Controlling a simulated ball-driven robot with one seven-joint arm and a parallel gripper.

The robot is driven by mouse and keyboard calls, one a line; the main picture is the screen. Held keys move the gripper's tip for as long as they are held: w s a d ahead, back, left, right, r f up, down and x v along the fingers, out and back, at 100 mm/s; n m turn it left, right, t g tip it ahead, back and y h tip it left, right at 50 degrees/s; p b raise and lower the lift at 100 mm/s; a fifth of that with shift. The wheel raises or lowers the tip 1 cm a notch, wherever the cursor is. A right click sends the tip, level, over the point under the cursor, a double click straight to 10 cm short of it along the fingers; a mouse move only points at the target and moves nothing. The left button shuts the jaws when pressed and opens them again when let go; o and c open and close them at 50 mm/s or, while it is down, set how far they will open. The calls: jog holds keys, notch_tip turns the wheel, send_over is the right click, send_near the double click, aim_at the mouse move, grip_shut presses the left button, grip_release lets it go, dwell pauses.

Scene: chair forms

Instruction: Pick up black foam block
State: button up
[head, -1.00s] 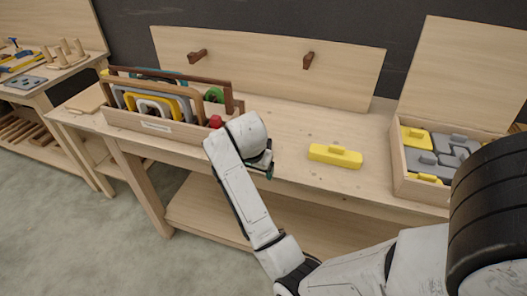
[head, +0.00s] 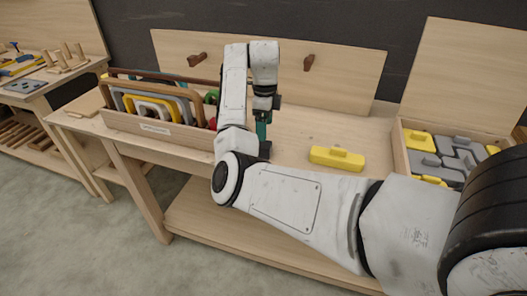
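I cannot make out a black foam block for certain in the head view. My gripper (head: 264,146) points down over the workbench, between the wooden tote and the yellow block. Its dark and teal fingers are seen edge-on, so I cannot tell whether they are open or shut, or whether the dark part at their tips is a held object. My forearm hides part of the bench front and the tote's right end.
A yellow block (head: 337,158) lies on the bench (head: 308,129) right of my gripper. A wooden tote (head: 150,124) with several coloured forms stands left. An open box (head: 457,129) with grey and yellow pieces stands right. Two pegs stick out from the back panel (head: 350,75).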

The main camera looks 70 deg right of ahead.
aim_at(263, 144)
notch_tip(263, 144, down, 8)
jog(key=shift+w+a+f+p, duration=0.15)
jog(key=shift+f+p, duration=0.05)
jog(key=shift+p, duration=0.4)
jog(key=shift+c, duration=0.2)
jog(key=c, duration=1)
